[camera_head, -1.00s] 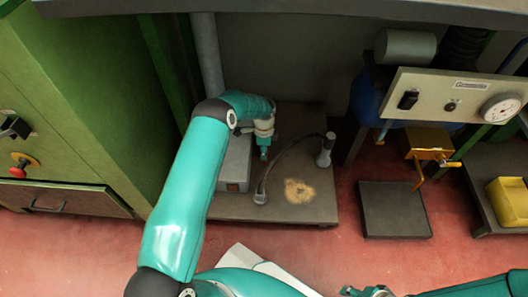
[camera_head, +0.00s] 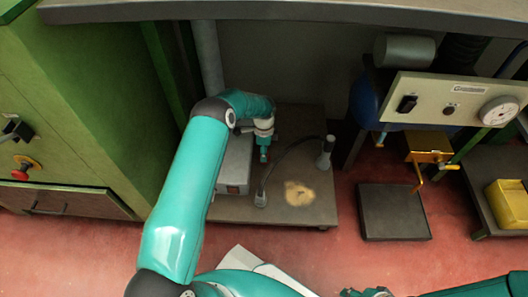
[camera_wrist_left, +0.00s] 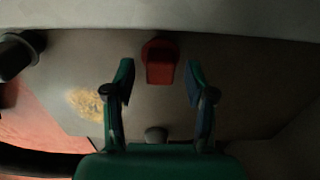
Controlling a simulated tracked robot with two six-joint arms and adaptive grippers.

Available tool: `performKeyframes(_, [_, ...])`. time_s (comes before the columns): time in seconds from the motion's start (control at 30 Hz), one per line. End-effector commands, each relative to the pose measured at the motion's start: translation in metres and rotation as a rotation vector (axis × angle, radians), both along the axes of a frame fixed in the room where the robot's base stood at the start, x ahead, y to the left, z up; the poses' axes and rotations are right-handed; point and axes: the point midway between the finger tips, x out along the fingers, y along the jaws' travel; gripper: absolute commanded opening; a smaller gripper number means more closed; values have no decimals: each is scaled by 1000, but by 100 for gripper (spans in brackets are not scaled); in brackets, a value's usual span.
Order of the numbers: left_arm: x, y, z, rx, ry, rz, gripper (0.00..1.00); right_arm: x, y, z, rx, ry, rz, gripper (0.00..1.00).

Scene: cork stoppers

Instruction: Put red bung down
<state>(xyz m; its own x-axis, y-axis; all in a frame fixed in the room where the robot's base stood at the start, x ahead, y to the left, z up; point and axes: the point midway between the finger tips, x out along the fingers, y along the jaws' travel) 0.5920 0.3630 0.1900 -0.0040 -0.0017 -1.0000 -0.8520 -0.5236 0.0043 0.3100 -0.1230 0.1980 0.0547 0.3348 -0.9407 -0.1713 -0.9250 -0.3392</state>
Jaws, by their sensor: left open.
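The red bung (camera_wrist_left: 160,62) stands on the dark low table top in the left wrist view, between and slightly beyond my left fingertips. My left gripper (camera_wrist_left: 160,80) is open, with a clear gap on each side of the bung. In the head view my left gripper (camera_head: 263,148) points down over the low table, beside the grey box, and a small reddish spot shows just under it. My right gripper (camera_head: 370,292) is at the bottom edge of the head view, and its fingers are too cut off to read.
A grey box (camera_head: 234,163) stands close on the left of my left gripper. A bent dark hose with a grey nozzle (camera_head: 326,152) lies to its right. A tan patch (camera_head: 299,194) marks the bare front of the low table (camera_head: 240,208).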

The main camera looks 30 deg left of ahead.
Motion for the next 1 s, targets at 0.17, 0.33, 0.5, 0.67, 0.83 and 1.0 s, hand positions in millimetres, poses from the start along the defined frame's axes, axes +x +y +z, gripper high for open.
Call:
performKeyframes(0.17, [1,0,42,1,-3,-1,55,0,0,20,0,0,0,40])
performKeyframes(0.33, [1,0,75,1,-3,-1,55,0,0,33,0,0,0,40])
performKeyframes(0.5, [1,0,96,1,-1,-1,55,0,0,40,0,0,0,40])
performKeyframes(0.67, [-3,-11,97,-17,-2,17,55,0,0,42,0,0,0,40])
performKeyframes(0.83, [-26,-62,70,-105,-9,133,55,0,0,41,0,0,0,40])
performKeyframes(1.0, [-86,-144,39,-243,15,402,55,0,0,41,0,0,0,40])
